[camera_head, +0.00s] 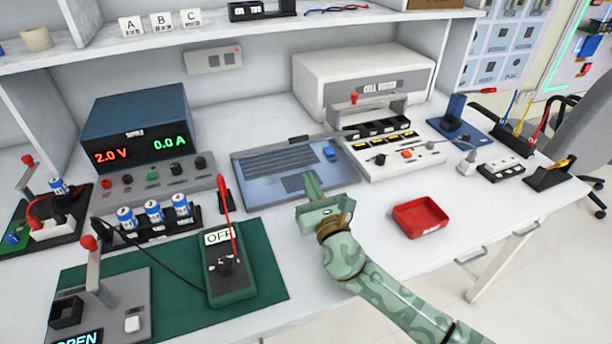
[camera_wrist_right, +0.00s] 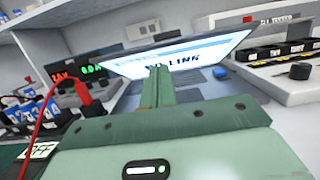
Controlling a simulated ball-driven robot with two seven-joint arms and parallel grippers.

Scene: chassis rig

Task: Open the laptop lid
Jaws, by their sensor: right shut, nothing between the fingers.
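The laptop (camera_head: 260,185) sits mid-bench, its keyboard and touchpad showing in the head view. Its lid is raised: the lit screen (camera_wrist_right: 180,52), with "NO LINK" on it, slants above the keyboard in the right wrist view. In the head view the lid is hardly visible, so its exact angle is unclear. My right gripper (camera_head: 311,178) is shut and empty, over the front of the laptop by the touchpad. In the wrist view its fingertips (camera_wrist_right: 158,72) overlap the screen's lower part; I cannot tell whether they touch it. My left gripper is not in view.
A power supply (camera_head: 135,127) stands left of the laptop and a cell tester (camera_head: 365,82) behind right. A multimeter (camera_head: 228,275) with a red probe lies front left on a green mat (camera_head: 268,270). A red tray (camera_head: 420,217) sits right of my arm.

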